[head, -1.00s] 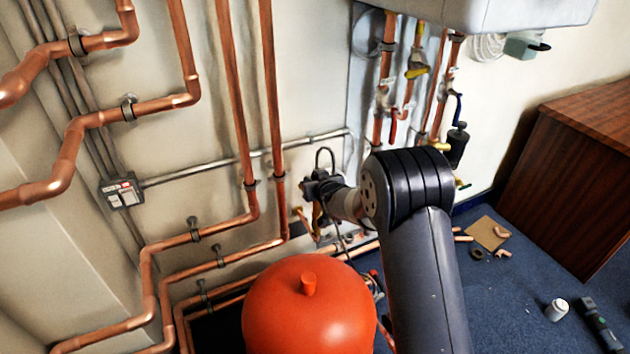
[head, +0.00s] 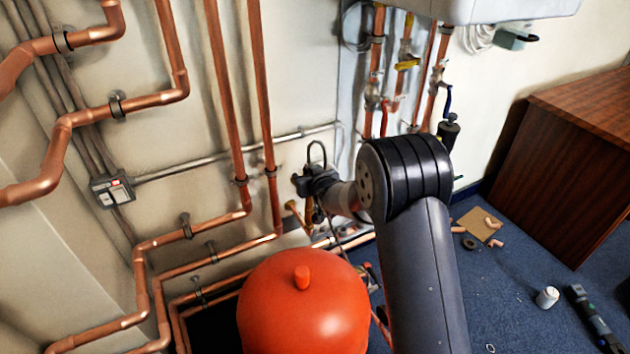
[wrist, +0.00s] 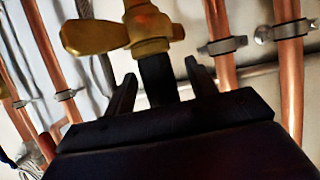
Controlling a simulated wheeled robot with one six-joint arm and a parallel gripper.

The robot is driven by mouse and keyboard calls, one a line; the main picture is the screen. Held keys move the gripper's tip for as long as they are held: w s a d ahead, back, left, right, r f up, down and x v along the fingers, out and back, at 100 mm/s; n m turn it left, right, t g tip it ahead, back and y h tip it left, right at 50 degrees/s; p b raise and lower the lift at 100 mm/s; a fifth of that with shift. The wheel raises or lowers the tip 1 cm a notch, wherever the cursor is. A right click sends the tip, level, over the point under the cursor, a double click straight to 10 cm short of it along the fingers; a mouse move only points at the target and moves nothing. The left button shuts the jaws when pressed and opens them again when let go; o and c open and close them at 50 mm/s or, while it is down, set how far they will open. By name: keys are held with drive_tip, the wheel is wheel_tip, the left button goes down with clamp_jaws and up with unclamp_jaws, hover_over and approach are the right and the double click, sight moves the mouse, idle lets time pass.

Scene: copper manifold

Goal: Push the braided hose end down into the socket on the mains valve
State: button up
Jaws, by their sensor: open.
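In the wrist view, a brass valve (wrist: 150,28) with a flat brass lever (wrist: 95,37) is at the top, just beyond my fingertips. My gripper (wrist: 160,78) is open, one finger on each side of a dark, stubby piece (wrist: 157,84) directly below the brass body. I cannot tell whether this piece is the braided hose end, or whether the fingers touch it. In the head view my gripper (head: 311,192) is low by the wall, beside a small brass fitting (head: 293,208). The socket cannot be made out.
A red round vessel (head: 303,310) stands in front of and below my gripper. Copper pipes (head: 222,90) run up the wall to the left. A white boiler (head: 490,8) hangs above right. A wooden cabinet (head: 560,170) and loose floor items (head: 480,224) are right.

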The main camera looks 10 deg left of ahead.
drive_tip(key=v, duration=0.9)
drive_tip(key=x, duration=1)
drive_tip(key=shift+w+a+f, duration=0.15)
drive_tip(key=shift+w, duration=0.1)
idle(0.5)
